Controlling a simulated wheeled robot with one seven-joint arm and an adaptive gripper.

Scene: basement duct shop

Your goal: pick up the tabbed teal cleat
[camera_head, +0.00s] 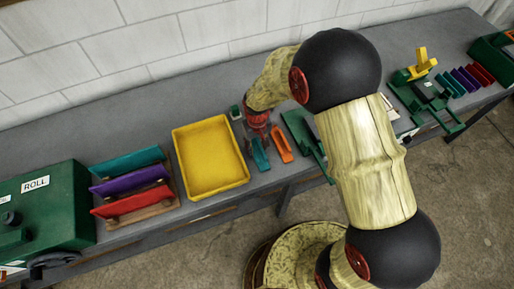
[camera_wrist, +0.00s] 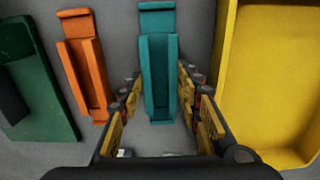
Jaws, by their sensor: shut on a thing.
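The tabbed teal cleat (camera_wrist: 158,75) is a narrow channel with upright sides and a flat tab at its far end. In the head view the teal cleat (camera_head: 261,155) is on the grey bench, right of the yellow tray. My gripper (camera_wrist: 158,88) is shut on the teal cleat, with a finger along each long side. In the head view my gripper (camera_head: 257,128) comes down at the cleat's back end and hides part of it. I cannot tell whether the cleat is clear of the bench.
An orange cleat (camera_head: 281,144) lies close on the right in the head view. The yellow tray (camera_head: 179,163) is empty, left of my gripper. A rack (camera_head: 141,214) holds teal, purple and red strips. A green machine (camera_head: 48,215) stands far left. Green tooling (camera_head: 300,126) sits right.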

